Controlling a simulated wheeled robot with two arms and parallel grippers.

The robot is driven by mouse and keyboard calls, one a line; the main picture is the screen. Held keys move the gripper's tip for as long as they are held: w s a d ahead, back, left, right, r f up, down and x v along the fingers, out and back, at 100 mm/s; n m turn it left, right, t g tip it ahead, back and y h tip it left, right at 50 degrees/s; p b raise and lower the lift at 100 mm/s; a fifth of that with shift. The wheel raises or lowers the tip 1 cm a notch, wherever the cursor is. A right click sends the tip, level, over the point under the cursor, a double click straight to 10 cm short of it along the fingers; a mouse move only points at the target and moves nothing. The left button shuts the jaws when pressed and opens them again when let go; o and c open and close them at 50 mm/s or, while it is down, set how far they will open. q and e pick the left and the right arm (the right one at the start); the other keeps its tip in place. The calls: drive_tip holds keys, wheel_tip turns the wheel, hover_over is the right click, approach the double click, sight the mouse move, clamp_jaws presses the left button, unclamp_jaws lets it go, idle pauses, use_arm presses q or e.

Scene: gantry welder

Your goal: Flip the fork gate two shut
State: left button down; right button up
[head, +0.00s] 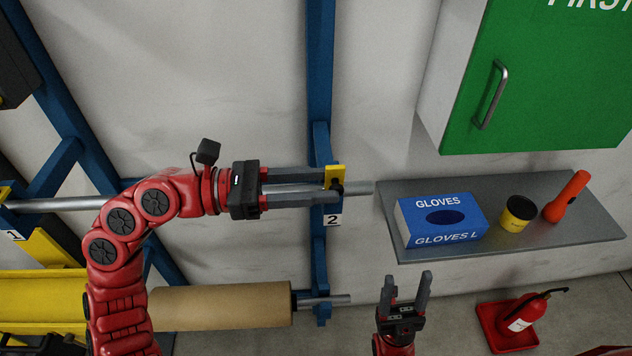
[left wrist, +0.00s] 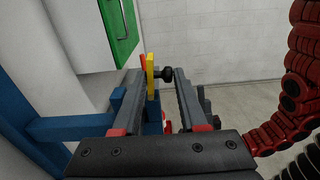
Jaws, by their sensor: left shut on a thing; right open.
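Fork gate two (head: 335,172) is a small yellow plate with a black knob, at the blue upright marked 2, where the end of a grey bar (head: 358,187) rests. My left gripper (head: 331,184) reaches it from the left, its two fingers on either side of the plate and knob, shut on the gate. In the left wrist view the yellow plate (left wrist: 150,70) and its knob show between the fingertips. The fingers partly hide the fork and bar, so I cannot tell how far the gate is turned. My right gripper (head: 407,282) is open and empty, low in the middle.
A grey shelf (head: 570,232) right of the upright holds a blue gloves box (head: 418,226), a dark yellow-banded tub (head: 516,214) and an orange torch (head: 567,196). A green cabinet (head: 570,80) hangs above.

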use_arm(q)
drive_tip(key=shift+w+r+n+b, duration=0.25)
drive_tip(key=shift+n+b, duration=0.15)
drive_tip(key=shift+n, duration=0.7)
idle(0.5)
drive_tip(key=c, duration=0.6)
unclamp_jaws()
drive_tip(key=shift+s, duration=0.1)
drive_tip(key=shift+c, duration=0.2)
drive_tip(key=shift+a+f, duration=0.1)
drive_tip(key=shift+a, duration=0.15)
drive_tip(key=a+b, duration=0.5)
drive_tip(key=a, duration=1.2)
drive_tip(key=shift+s+b, duration=0.3)
